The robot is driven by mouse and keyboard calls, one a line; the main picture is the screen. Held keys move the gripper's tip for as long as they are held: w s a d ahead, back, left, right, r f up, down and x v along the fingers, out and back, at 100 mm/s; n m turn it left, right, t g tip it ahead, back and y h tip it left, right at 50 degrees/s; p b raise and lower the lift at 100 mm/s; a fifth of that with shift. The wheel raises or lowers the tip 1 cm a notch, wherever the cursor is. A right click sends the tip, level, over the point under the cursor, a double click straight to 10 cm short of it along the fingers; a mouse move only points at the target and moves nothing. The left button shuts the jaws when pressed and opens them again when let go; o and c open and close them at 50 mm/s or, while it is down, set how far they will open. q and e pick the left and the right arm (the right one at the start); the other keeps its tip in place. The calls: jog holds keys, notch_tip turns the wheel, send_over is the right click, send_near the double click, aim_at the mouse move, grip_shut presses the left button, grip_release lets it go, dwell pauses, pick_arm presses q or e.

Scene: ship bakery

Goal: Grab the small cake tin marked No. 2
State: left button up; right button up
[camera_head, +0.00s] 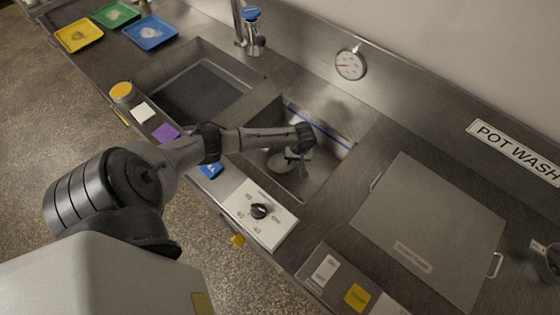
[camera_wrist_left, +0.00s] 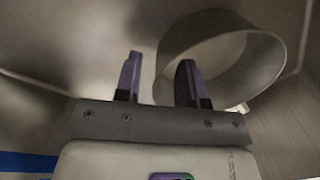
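A round grey metal tin (camera_head: 280,163) sits in the right-hand sink basin, partly hidden under my left gripper in the head view. In the left wrist view the tin (camera_wrist_left: 218,30) shows as a wide, open ring at the right, tilted in the picture. I can read no number on it. My left gripper (camera_head: 297,158) is down in that basin. In the left wrist view its two dark fingers (camera_wrist_left: 158,80) are apart; the right one overlaps the tin's wall and the left one lies left of it. I cannot tell whether they touch it. My right gripper is out of view.
The basin walls (camera_head: 335,150) close around my left gripper. A faucet (camera_head: 250,35) stands behind the left basin (camera_head: 180,65). A dial panel (camera_head: 260,212) is on the front edge. A flat lid (camera_head: 430,225) covers the counter at right. Coloured trays (camera_head: 150,32) lie far left.

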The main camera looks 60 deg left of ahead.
pick_arm(q)
jog(key=shift+c, duration=0.2)
grip_shut()
jog(key=shift+r, duration=0.1)
